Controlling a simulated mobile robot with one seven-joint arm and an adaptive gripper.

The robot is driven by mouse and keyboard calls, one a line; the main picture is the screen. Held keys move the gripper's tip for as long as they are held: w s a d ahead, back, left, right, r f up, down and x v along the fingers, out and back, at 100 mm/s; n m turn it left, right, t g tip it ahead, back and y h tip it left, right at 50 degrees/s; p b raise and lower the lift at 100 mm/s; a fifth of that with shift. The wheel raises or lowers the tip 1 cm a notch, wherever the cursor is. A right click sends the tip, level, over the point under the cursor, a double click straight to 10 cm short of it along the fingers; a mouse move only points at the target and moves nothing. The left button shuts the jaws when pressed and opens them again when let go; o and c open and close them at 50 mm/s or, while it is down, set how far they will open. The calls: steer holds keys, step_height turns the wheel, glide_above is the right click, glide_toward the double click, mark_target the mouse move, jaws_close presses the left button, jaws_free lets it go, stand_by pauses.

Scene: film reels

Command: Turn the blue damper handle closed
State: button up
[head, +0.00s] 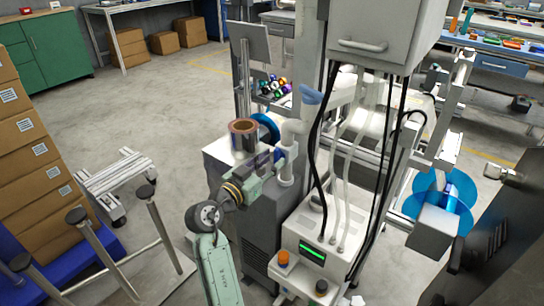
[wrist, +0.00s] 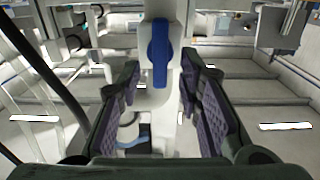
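The blue damper handle (wrist: 159,52) shows in the wrist view as an upright blue bar with a round hub. It is mounted on a white pipe (wrist: 181,18) and lies along the pipe's length. My gripper (wrist: 161,82) is open, its dark ribbed fingers to the left and right of the handle's lower end, with gaps on both sides. No contact shows. In the head view, my gripper (head: 270,161) is beside the white pipe (head: 290,150). A small blue patch (head: 280,154) there appears to be the handle, mostly hidden by the gripper.
A grey cabinet (head: 245,200) with a copper-coloured roll (head: 243,136) on top stands by the pipe. A white unit (head: 312,237) with a green display and dark hanging cables (head: 322,130) is to the right. Open floor lies at the back left.

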steer(key=shift+w+d, duration=0.35)
steer(key=shift+w, duration=0.2)
steer(key=shift+c, duration=0.6)
jaws_close()
